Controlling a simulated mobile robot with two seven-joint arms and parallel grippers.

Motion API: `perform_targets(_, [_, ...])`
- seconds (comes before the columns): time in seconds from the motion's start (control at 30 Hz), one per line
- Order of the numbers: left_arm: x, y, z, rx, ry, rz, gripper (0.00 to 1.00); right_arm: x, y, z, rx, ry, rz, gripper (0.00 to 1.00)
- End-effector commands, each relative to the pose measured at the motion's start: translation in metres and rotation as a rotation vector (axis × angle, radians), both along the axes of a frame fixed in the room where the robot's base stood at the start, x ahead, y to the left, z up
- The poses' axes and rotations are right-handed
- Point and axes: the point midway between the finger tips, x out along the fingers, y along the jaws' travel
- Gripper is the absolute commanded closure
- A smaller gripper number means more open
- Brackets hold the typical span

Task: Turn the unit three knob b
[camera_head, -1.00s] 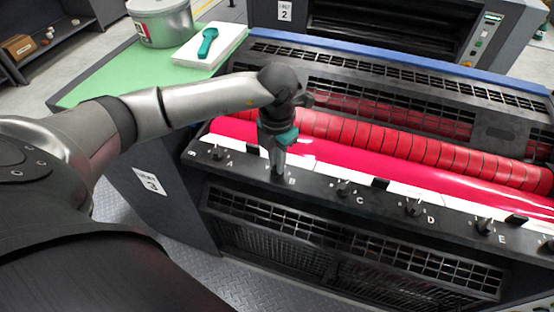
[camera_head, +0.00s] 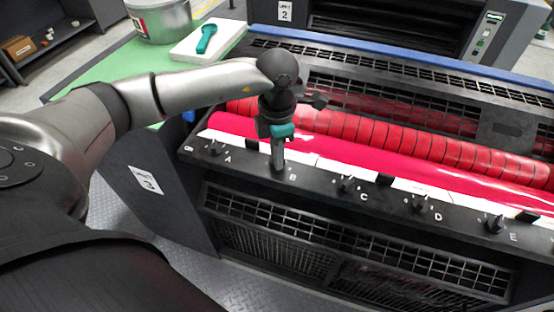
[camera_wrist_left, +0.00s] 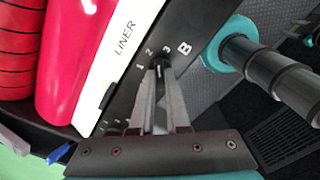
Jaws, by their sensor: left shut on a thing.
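The knob labelled B (camera_wrist_left: 159,62) is a small dark knob on the black front rail (camera_head: 320,187) of unit three. In the left wrist view it sits between the fingertips, beside a printed scale and a white B. My left gripper (camera_head: 277,165) points down at it from above and is shut on it. The gripper hides most of this knob in the head view. It also shows in the left wrist view (camera_wrist_left: 159,72), its two grey fingers meeting at the knob. My right gripper is not in view.
Knob A (camera_head: 215,148) is to the left on the rail; knobs C (camera_head: 346,184), D (camera_head: 421,204) and E (camera_head: 495,224) are to the right. Behind the rail lies a glossy magenta roller (camera_head: 380,163). A teal-handled tool (camera_head: 207,38) lies on a white block by a can (camera_head: 160,20).

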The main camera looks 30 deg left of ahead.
Motion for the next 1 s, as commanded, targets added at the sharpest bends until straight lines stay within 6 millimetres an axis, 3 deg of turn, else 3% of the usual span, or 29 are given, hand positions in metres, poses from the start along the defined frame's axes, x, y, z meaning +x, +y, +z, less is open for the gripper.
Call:
perform_targets(0.5, [0.001,0.000,-0.001,-0.001,-0.004,-0.360,1.00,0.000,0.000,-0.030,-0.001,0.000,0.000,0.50])
perform_targets(1.0, [0.001,-0.001,0.001,-0.002,-0.004,-0.440,1.00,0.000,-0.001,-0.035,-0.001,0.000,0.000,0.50])
